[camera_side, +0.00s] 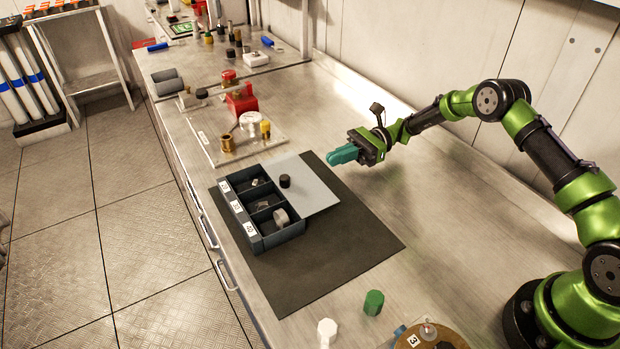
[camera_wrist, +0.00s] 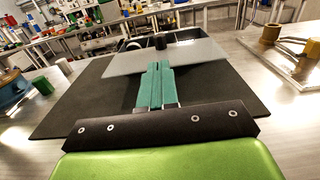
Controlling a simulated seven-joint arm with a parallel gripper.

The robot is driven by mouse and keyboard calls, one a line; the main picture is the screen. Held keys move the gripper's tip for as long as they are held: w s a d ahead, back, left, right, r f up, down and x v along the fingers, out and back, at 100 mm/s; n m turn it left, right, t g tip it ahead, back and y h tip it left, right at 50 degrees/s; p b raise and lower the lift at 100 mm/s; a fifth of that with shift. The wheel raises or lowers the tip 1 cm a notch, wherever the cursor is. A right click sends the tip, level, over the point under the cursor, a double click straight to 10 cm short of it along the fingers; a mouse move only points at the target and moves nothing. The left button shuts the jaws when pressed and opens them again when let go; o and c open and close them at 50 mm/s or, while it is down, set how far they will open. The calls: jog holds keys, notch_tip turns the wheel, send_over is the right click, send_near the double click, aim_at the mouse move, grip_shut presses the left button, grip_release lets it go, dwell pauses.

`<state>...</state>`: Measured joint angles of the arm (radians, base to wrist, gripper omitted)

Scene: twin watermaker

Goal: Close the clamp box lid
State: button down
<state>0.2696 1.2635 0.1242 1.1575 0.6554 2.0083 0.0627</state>
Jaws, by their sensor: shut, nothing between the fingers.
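The clamp box (camera_side: 272,238) is a dark tray with three labelled compartments on a black mat (camera_side: 340,262). Small parts lie in its compartments, including a grey piece in the nearest one. Its lid (camera_side: 312,186) is a flat light-grey plate with a black knob (camera_side: 285,181), lying to the right of the compartments, which are open to view. The lid (camera_wrist: 192,58) and knob (camera_wrist: 160,42) also show in the wrist view. My gripper (camera_side: 332,158) has teal fingers, shut and empty, at the right of the lid. In the wrist view the fingertips (camera_wrist: 157,66) overlap the lid's near edge; I cannot tell whether they touch.
A plate with brass and yellow fittings (camera_side: 227,143) and a red block (camera_side: 241,100) stand behind the box. A green cylinder (camera_side: 373,302), a white part (camera_side: 327,332) and a round brown fixture (camera_side: 432,338) stand at the front. The bench right of the mat is clear.

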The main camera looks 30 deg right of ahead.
aim_at(289, 177)
jog(key=a, duration=1)
jog(key=a, duration=0.9)
jog(key=shift+s+a, duration=0.1)
jog(key=shift+a, duration=0.15)
